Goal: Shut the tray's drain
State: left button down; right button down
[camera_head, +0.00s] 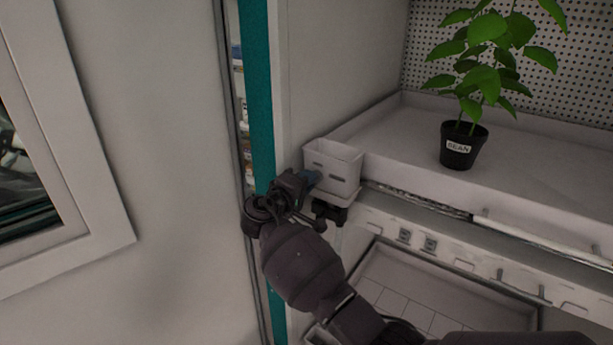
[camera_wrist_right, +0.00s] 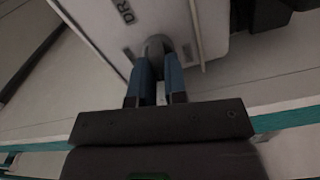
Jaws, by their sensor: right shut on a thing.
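The white tray (camera_head: 375,125) lies on the chamber shelf in the head view. A small white box (camera_head: 332,170) sits at its front left corner. In the right wrist view, a rounded grey drain knob (camera_wrist_right: 156,44) shows on a white face, beside a partly visible label (camera_wrist_right: 124,10) reading "DR". My right gripper (camera_head: 313,179) is at the front of the box. Its blue fingers (camera_wrist_right: 158,72) are shut on the knob, one on each side. In the head view the gripper hides the knob. My left gripper is not in view.
A potted bean plant (camera_head: 460,146) in a black pot stands on the tray. A rail with several hooks and sockets (camera_head: 430,243) runs below the tray's front. A teal door edge (camera_head: 257,90) is close to the left of my right gripper.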

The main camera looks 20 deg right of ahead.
jog(key=shift+n, duration=1)
jog(key=c, duration=1.1)
grip_release()
jog(key=shift+c, duration=0.2)
jog(key=shift+f, duration=0.1)
